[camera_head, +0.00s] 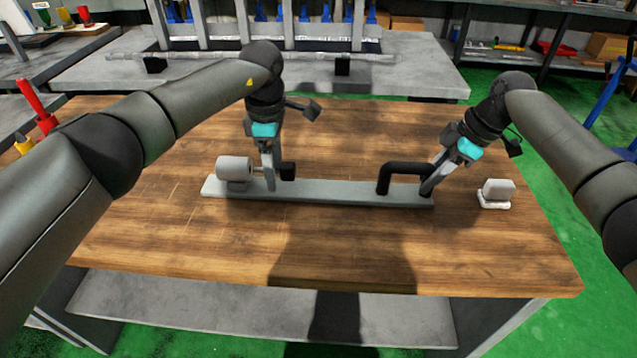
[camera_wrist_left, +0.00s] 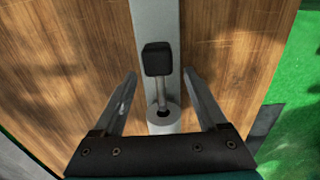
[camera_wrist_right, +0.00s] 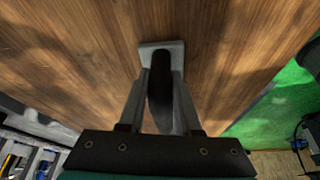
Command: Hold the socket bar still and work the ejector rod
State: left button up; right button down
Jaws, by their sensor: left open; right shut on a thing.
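The socket bar (camera_head: 330,192) is a long grey bar lying on the wooden table, with a grey cylindrical socket (camera_head: 234,168) at its left end and a black arched handle (camera_head: 405,168) at its right end. The ejector rod is thin, with a black knob (camera_head: 288,171); in the left wrist view its shaft (camera_wrist_left: 160,92) runs into the socket's hole (camera_wrist_left: 164,114). My left gripper (camera_head: 269,186) is open, its fingers on either side of the rod and apart from the knob (camera_wrist_left: 159,58). My right gripper (camera_head: 427,192) is shut on the handle's right leg (camera_wrist_right: 160,90).
A small white block on a base (camera_head: 497,192) stands on the table right of the bar. The wooden table (camera_head: 190,245) is clear in front of the bar. A grey bench (camera_head: 410,75) with a machine frame stands behind.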

pick_arm(q)
jog(key=shift+r, duration=3.5)
pick_arm(e)
jog(key=shift+d, duration=0.1)
jog(key=c, duration=0.5)
grip_release()
jog(key=shift+r, duration=0.1)
jog(key=v, duration=1.2)
jog(key=shift+s, duration=0.1)
